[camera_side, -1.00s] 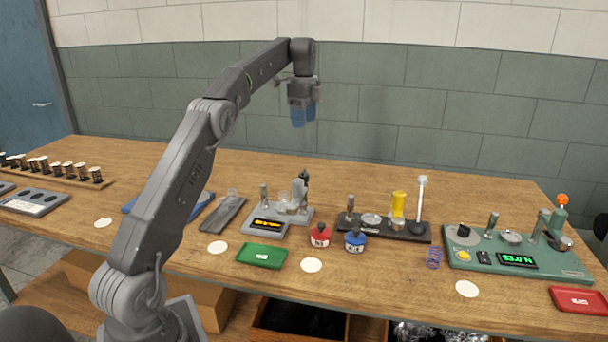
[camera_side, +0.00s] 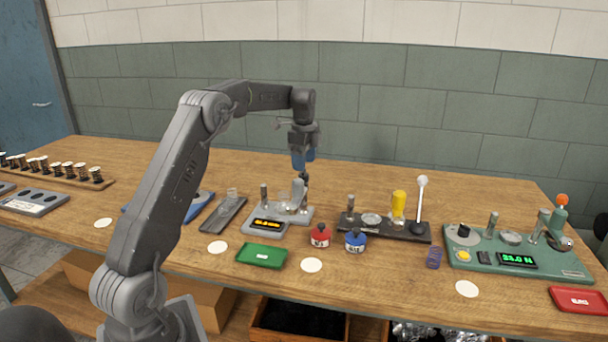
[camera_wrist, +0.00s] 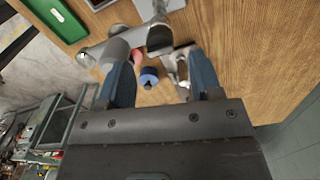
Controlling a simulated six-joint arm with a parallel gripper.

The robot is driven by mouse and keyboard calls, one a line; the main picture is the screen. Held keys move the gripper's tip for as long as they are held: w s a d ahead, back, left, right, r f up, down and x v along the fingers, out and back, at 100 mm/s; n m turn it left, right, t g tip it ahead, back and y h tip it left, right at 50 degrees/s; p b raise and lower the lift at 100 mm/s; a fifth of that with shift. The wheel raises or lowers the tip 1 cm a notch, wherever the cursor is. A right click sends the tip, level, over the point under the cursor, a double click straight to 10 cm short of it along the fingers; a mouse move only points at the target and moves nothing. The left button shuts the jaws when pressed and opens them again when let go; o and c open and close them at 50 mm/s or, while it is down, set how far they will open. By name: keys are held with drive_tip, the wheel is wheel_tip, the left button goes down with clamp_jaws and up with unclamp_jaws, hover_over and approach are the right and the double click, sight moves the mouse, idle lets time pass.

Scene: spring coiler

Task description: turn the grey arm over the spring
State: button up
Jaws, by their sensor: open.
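My gripper (camera_side: 303,160) points down, open, just above the back of the light grey machine (camera_side: 304,220) with the orange display. A rounded grey post or arm (camera_side: 298,195) stands on this machine below the blue fingers, with a dark knobbed part just behind it. In the wrist view, the open fingers (camera_wrist: 158,60) show with nothing held between them. A rounded light grey bar (camera_wrist: 125,42) with a dark end lies beyond the fingertips; it looks like the grey arm. I cannot make out a spring under it. A purple spring (camera_side: 433,257) lies apart on the table.
To the right are a black base (camera_side: 385,231) with yellow cylinder and white-balled lever, and a green machine (camera_side: 545,266). A dark grey tray (camera_side: 222,215) lies left.

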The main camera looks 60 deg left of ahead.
sight(304, 174)
drive_tip(key=shift+f, duration=2.35)
clamp_jaws()
